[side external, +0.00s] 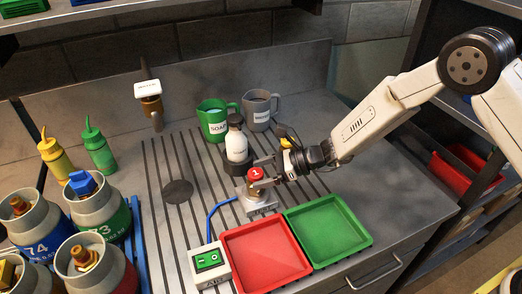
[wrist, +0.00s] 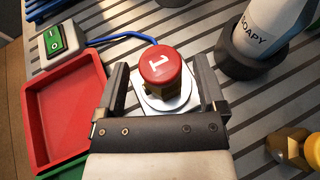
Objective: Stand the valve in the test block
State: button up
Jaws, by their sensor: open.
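The valve, with a round red cap marked 1 (wrist: 160,63) and a brass body (wrist: 164,89), stands upright at the pale metal test block (wrist: 152,101); how deep it sits is hidden. In the side view the red cap (side external: 255,173) shows above the block (side external: 262,205), which has a blue hose. My gripper (wrist: 161,72) is open, with one finger on each side of the valve; gaps show between fingers and cap. In the side view my gripper (side external: 261,172) reaches in from the right.
A red tray (side external: 265,257) and a green tray (side external: 328,231) lie in front of the block. A soapy bottle (side external: 237,144) in a dark holder stands close behind. A green switch box (side external: 209,262) is front left. A brass piece (wrist: 287,146) lies right of my gripper. Gas cylinders stand left.

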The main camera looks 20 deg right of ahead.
jog(key=v, duration=0.8)
jog(key=shift+d, duration=0.25)
jog(key=shift+s, duration=0.15)
jog(key=s+d+r+n+g+h, duration=0.1)
jog(key=s+d+n+h, duration=0.5)
jog(key=s+d+n, duration=0.3)
jog(key=s+d+r+n+g+h, duration=0.1)
jog(key=s+d+r+n+h, duration=0.1)
jog(key=s+d+n+h, duration=0.4)
jog(key=s+d+n, duration=0.4)
jog(key=n, duration=0.3)
jog(key=shift+r, duration=0.3)
